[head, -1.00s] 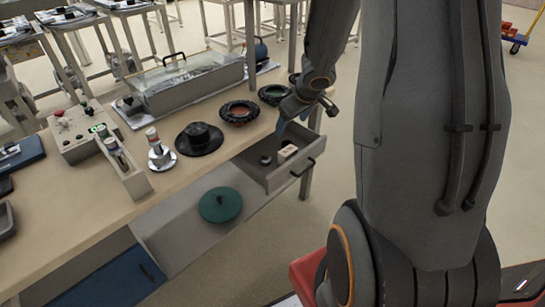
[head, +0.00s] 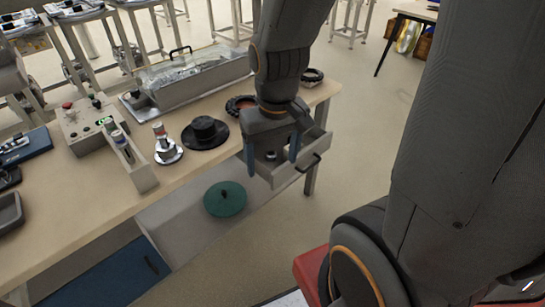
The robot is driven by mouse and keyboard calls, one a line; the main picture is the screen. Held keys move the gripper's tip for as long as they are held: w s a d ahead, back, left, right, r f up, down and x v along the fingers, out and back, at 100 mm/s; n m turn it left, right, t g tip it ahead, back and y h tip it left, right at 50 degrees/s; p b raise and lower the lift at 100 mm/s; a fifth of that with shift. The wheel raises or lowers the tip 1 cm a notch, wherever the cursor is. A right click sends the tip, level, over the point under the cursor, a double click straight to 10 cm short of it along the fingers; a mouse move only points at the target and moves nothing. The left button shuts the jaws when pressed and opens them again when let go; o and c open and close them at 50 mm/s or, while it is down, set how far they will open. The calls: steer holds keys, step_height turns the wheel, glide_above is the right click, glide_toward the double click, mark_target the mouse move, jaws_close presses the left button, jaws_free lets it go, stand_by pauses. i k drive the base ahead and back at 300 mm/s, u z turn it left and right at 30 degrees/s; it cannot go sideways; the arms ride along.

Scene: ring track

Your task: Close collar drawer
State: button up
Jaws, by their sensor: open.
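The collar drawer (head: 290,174) sticks out open from under the right end of the workbench. Its dark handle (head: 311,163) is on its front, facing right. My gripper (head: 271,158) points down over the drawer, with its two blue fingers apart. The left finger overlaps the drawer's near wall in the picture, and the right finger is nearer the front panel. I cannot tell whether either finger touches the drawer. A small dark round piece shows inside the drawer between the fingers. My wrist and arm hide the back of the drawer.
The workbench (head: 85,205) holds a black hat-shaped part (head: 205,133), a silver-and-red part (head: 164,149), a control box (head: 88,122) and a covered tray (head: 192,82). A green disc (head: 225,199) lies on the shelf below. A blue drawer front (head: 115,278) is at lower left. Floor right of the drawer is clear.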

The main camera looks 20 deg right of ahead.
mark_target(316, 141)
steer(key=u, duration=1.05)
steer(key=k, duration=0.4)
steer(key=z, duration=0.55)
